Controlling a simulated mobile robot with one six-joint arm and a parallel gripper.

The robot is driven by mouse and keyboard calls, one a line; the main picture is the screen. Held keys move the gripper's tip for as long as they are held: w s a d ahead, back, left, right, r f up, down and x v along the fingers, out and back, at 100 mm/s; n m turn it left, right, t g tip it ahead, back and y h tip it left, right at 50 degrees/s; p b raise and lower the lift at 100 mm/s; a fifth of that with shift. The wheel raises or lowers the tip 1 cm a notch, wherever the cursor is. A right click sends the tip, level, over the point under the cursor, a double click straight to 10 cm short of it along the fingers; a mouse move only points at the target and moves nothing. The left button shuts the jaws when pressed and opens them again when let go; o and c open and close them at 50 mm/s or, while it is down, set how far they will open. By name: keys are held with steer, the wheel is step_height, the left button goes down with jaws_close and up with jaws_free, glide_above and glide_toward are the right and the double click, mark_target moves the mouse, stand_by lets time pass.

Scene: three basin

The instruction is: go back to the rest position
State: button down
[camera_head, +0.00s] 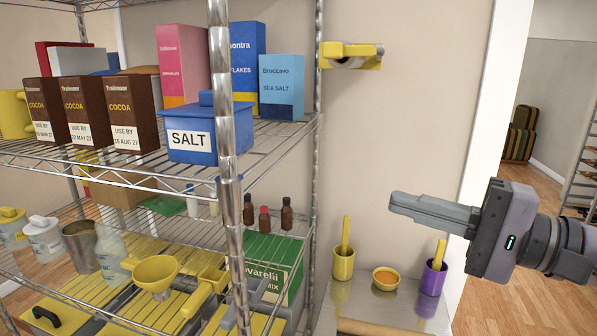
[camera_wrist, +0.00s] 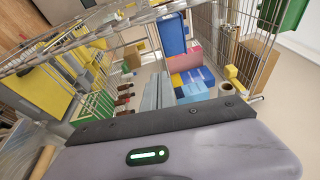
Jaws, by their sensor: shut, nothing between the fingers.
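My gripper (camera_head: 394,202) is at the right in the head view, pointing left toward the wire shelf unit. Its fingers lie together and hold nothing. It is in the air in front of the wall, above the metal counter (camera_head: 375,300) and apart from the shelf. In the wrist view, my gripper's fingers (camera_wrist: 160,80) reach out toward the shelf's contents, with nothing between them.
The wire shelf's post (camera_head: 232,150) stands left of my gripper. The shelf holds cocoa boxes (camera_head: 85,110), a blue salt box (camera_head: 190,135) and small brown bottles (camera_head: 265,218). Below my gripper are a yellow cup (camera_head: 343,265), a bowl (camera_head: 386,279) and a purple cup (camera_head: 433,280).

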steer(key=s+a+f+g+h, duration=0.3)
steer(key=s+a+f+g, duration=0.3)
steer(key=f, duration=0.4)
steer(key=s+d+f+n+t+h, duration=0.1)
steer(key=s+f+h, duration=0.3)
steer(key=f, duration=0.3)
steer(key=s+d+f+n+h, duration=0.1)
steer(key=s+f+h, duration=0.3)
steer(key=f+h, duration=0.2)
steer(key=shift+d+f+n+t, duration=0.15)
steer(key=shift+f+n+t, duration=0.25)
steer(key=shift+f, duration=0.25)
steer(key=shift+s, duration=0.1)
